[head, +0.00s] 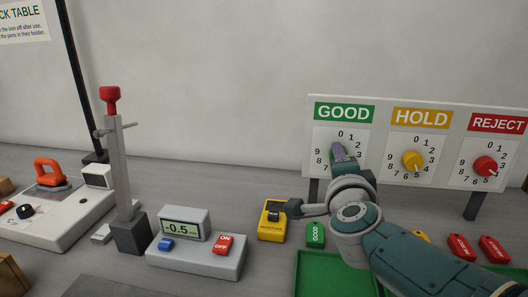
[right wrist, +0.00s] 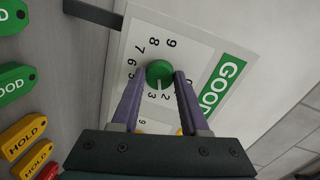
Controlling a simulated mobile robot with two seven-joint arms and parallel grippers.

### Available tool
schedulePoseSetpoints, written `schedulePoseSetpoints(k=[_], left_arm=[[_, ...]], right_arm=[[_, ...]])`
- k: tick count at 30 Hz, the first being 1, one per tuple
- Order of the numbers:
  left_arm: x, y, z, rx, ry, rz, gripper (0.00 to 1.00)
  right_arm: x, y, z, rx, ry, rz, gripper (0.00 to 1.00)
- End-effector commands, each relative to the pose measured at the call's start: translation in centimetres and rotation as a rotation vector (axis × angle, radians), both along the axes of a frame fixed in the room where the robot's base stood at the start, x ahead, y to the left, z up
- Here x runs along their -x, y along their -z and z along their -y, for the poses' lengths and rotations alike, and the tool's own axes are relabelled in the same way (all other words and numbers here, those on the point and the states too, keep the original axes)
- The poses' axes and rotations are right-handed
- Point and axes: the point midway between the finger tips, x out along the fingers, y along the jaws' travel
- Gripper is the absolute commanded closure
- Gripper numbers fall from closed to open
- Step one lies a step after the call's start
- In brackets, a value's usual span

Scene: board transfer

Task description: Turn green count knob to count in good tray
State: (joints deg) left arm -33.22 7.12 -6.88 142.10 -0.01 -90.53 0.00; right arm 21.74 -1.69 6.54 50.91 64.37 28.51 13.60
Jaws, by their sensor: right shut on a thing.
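The green count knob (right wrist: 159,73) sits on the white GOOD dial (right wrist: 185,45) in the right wrist view. Its white mark faces the 2 and 3, exact number unclear. My right gripper (right wrist: 160,76) is shut on the knob, one purple finger on each side. In the head view my right gripper (head: 341,152) covers the knob at the GOOD dial (head: 323,136). The green tray (head: 301,272) is at the bottom, partly behind my right arm; its visible floor looks bare. My left gripper is out of view.
The HOLD knob (head: 413,160) and REJECT knob (head: 485,166) are right of GOOD. A green GOOD tag (head: 315,235) and red REJECT tags (head: 462,247) lie on the table. A yellow meter (head: 271,222), a scale-like display (head: 185,226) and a clamp stand (head: 124,180) stand left.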

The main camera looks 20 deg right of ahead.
Motion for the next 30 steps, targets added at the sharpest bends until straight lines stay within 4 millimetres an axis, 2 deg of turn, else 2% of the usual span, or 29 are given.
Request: schedulePoseSetpoints(k=[9, 25, 26, 30], left_arm=[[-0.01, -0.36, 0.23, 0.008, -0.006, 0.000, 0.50], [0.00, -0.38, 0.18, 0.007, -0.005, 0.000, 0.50], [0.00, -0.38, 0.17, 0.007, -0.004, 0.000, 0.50], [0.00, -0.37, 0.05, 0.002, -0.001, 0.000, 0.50]], right_arm=[[0.02, 0.13, -0.06, 0.094, 0.000, -0.061, 1.00], [0.03, 0.16, -0.01, 0.110, 0.001, -0.071, 1.00], [0.03, 0.17, -0.01, 0.110, 0.001, -0.071, 0.52], [0.03, 0.14, 0.00, 0.110, 0.001, -0.070, 0.36]])
